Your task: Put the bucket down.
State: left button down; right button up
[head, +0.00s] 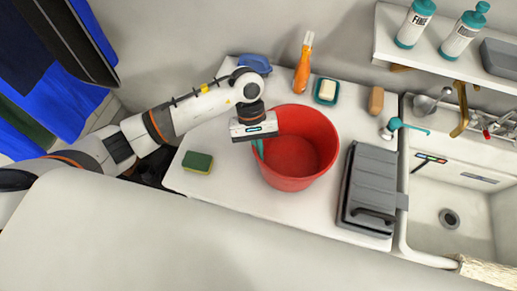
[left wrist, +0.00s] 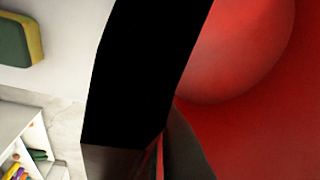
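A red bucket (head: 304,148) is upright over the white counter, between the sponge and the grey case. I cannot tell whether its base touches the counter. My left gripper (head: 259,149) is at the bucket's left rim, with a teal finger showing against the inside wall. In the left wrist view the bucket's red inside (left wrist: 245,60) fills the right side, and a thin red strip of its wall shows between the dark fingers (left wrist: 160,155). The gripper looks shut on the rim. My right gripper is not in view.
The counter (head: 225,180) also holds a green-yellow sponge (head: 198,162), an orange bottle (head: 303,65), a soap dish (head: 327,91), a brown block (head: 376,101) and a grey case (head: 370,187). A sink (head: 450,195) is at right. Bottles stand on a shelf (head: 440,52).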

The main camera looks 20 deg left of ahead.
pick_arm(q)
jog(key=c, duration=1.7)
grip_release()
jog(key=shift+r, duration=0.1)
jog(key=shift+b+v, duration=1.6)
jog(key=shift+v, duration=4.45)
